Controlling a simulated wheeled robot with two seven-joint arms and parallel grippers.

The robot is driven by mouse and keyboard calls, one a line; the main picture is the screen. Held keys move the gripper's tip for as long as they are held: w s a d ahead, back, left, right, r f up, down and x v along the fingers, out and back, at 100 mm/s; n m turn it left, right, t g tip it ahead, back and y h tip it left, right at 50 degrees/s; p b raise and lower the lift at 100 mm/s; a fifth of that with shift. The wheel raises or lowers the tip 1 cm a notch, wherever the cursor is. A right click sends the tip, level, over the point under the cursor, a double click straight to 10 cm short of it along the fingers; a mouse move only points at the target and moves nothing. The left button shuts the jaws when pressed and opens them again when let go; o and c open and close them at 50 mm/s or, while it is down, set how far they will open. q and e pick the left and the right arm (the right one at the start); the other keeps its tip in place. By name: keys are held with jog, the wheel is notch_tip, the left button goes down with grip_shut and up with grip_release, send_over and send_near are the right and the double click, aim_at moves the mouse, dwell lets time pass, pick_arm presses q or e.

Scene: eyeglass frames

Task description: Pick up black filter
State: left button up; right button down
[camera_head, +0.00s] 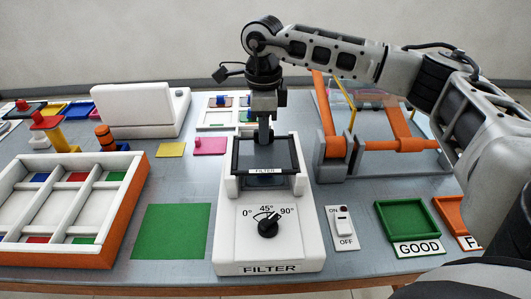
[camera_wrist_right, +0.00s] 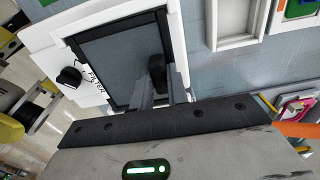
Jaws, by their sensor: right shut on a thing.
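The black filter (camera_head: 243,153) is a black square frame with a dark grey pane and a white FILTER label on its front edge. My right gripper (camera_head: 264,138) reaches down from above and is shut on its far edge. The filter is at the top of the white filter stand (camera_head: 235,222); I cannot tell whether it touches the stand. In the right wrist view the filter (camera_wrist_right: 105,60) lies beyond the fingers (camera_wrist_right: 155,90), with the white stand (camera_wrist_right: 45,50) around it. The finger tips are partly hidden. My left gripper is not in view.
The stand has a black dial (camera_head: 268,227). A green mat (camera_head: 171,231) lies left of it, and an orange-edged compartment tray (camera_head: 128,215) further left. At right are an ON/OFF switch (camera_head: 343,228), a green GOOD tray (camera_head: 407,203) and an orange-and-grey fixture (camera_head: 332,155).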

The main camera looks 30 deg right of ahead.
jog(key=shift+r+p, duration=0.6)
jog(key=shift+r, duration=0.1)
jog(key=shift+r+p, duration=1)
jog(key=shift+r, duration=0.35)
